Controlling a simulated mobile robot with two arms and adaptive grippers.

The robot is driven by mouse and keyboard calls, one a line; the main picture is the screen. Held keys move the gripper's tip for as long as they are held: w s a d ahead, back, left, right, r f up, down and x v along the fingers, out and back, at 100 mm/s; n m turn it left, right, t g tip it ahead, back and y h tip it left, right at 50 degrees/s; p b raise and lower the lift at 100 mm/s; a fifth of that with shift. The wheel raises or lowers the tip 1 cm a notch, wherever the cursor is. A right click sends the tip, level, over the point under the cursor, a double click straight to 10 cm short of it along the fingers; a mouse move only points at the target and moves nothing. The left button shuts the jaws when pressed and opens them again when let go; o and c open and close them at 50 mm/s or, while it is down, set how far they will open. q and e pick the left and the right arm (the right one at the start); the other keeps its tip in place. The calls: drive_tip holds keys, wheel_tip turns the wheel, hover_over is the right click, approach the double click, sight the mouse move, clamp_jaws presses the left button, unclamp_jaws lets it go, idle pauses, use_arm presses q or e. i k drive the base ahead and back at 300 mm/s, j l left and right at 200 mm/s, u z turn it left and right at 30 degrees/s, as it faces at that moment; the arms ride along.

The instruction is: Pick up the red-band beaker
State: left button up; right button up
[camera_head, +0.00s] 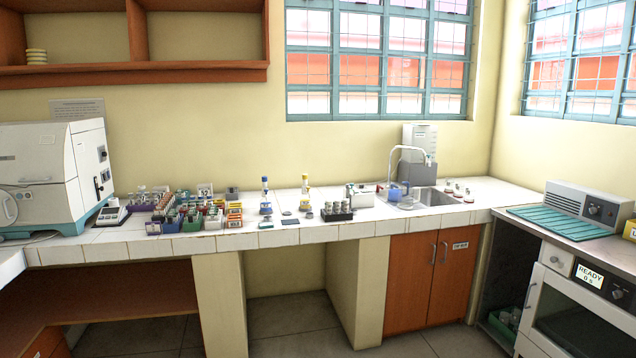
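Several small clear vessels with reddish marks stand on the white tiled counter (280,240) to the right of the sink; the nearest small vessel (468,195) is at its right end. They are too small to tell whether one is the red-band beaker. Neither of my grippers is in view.
The sink (432,198) with a curved tap is set into the counter. Left of it are a black vial rack (337,213) and crowded coloured tube racks. A white machine (40,170) stands far left. At right are a grey device (585,204) and an oven-like unit (575,325).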

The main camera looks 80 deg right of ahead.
sight(459, 186)
drive_tip(key=l+z, duration=0.2)
drive_tip(key=z, duration=0.3)
drive_tip(key=k+l+z, duration=0.1)
drive_tip(key=z, duration=0.4)
drive_tip(key=l+z, duration=0.3)
drive_tip(key=z, duration=0.15)
drive_tip(key=i+l+z, duration=0.1)
drive_tip(key=z, duration=0.4)
drive_tip(key=i+l+z, duration=0.1)
drive_tip(key=l+z, duration=0.15)
drive_tip(key=z, duration=0.25)
drive_tip(key=i+l+z, duration=0.9)
drive_tip(key=i, duration=0.15)
drive_tip(key=i+l, duration=0.2)
drive_tip(key=i, duration=0.3)
drive_tip(key=i+l, duration=0.25)
drive_tip(key=i, duration=0.3)
